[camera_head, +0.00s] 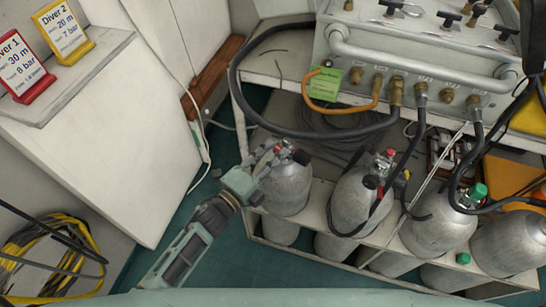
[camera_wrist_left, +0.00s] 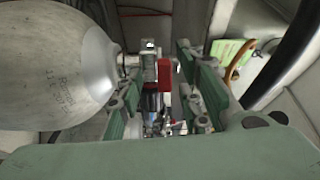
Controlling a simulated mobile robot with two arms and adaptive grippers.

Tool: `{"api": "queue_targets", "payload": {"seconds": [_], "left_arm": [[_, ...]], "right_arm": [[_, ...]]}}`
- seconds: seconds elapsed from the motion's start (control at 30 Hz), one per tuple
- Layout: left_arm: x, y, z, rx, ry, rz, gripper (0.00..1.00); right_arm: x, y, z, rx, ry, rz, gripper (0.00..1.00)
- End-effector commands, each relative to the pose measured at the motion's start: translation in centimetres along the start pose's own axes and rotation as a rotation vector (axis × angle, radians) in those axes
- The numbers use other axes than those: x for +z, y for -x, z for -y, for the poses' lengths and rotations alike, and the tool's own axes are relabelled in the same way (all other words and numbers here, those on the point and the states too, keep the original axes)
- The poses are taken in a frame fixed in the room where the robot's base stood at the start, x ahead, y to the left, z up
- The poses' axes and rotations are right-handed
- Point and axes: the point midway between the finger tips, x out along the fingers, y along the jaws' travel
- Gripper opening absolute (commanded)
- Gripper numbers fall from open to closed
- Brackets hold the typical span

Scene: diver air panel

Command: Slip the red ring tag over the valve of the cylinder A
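My left gripper (camera_head: 272,155) is at the valve (camera_head: 288,152) of the leftmost cylinder (camera_head: 287,188). Its fingers look spread apart in the left wrist view (camera_wrist_left: 160,85), with the grey valve (camera_wrist_left: 149,62) and a red piece (camera_wrist_left: 164,72) between them. The red piece also shows small at the valve top in the head view (camera_head: 284,143). I cannot tell whether it is the ring tag or a part of the valve. The cylinder's grey body (camera_wrist_left: 60,65) fills the left of the wrist view. My right gripper is not in view.
More cylinders stand right of it in a white rack, one with a red-and-black valve (camera_head: 385,165), one with a green knob (camera_head: 477,191). The air panel (camera_head: 420,60) and a black hose (camera_head: 237,85) are above. A green label (camera_head: 325,84) hangs by an orange hose (camera_head: 325,108).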

Motion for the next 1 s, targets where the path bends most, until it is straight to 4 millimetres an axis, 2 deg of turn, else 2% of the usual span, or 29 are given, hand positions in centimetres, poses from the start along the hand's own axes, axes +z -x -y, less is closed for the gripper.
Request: {"api": "queue_targets", "payload": {"seconds": [0.03, 0.17, 0.6, 0.8, 1.0], "left_arm": [[0.0, 0.1, 0.0, 0.0, 0.0, 0.0, 0.33], [0.0, 0.9, -0.1, 0.001, 0.001, 0.001, 0.33], [0.0, 7.1, -0.1, 0.001, 0.0, 0.001, 0.33], [0.0, 8.0, -0.1, 0.0, 0.0, 0.0, 0.33], [0.0, 8.1, 0.0, 0.0, 0.0, 0.0, 0.33]], "right_arm": [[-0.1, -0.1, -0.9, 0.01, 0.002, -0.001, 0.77], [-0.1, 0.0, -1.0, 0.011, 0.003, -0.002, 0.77], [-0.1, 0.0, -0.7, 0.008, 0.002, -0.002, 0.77], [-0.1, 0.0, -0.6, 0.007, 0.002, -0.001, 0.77], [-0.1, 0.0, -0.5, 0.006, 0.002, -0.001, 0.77]]}}
